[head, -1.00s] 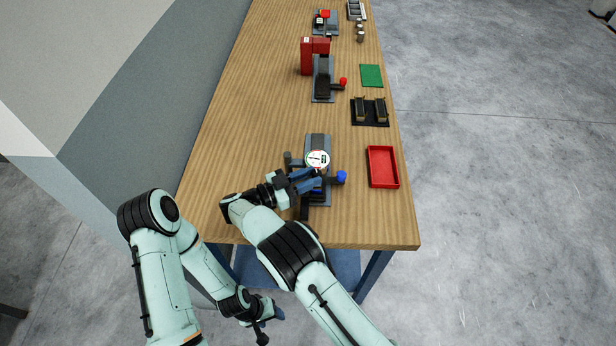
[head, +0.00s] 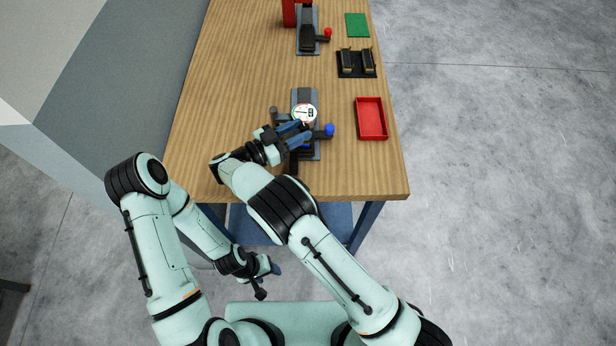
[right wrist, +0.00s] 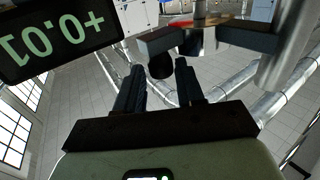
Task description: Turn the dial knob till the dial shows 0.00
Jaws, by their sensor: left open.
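The dial gauge (head: 305,113) has a round white face and sits on a grey fixture (head: 304,95) on the bench. Its dark display (right wrist: 55,40) shows upside down in the right wrist view and reads +0.01. A small black knob (right wrist: 160,67) shows there ahead of and between the fingertips of my right gripper (right wrist: 160,68). These fingers stand apart, with a narrow gap visible on each side of the knob. In the head view my right gripper (head: 297,133) is right by the dial and partly covers the fixture. My left gripper (head: 270,270) is open and empty, low in front of the bench.
A blue-knobbed lever (head: 329,130) sticks out right of the fixture. A red tray (head: 371,103) lies further right. A black holder (head: 357,73), a green mat (head: 357,25) and a red-knobbed fixture (head: 308,38) stand further back. The wall is left of the bench.

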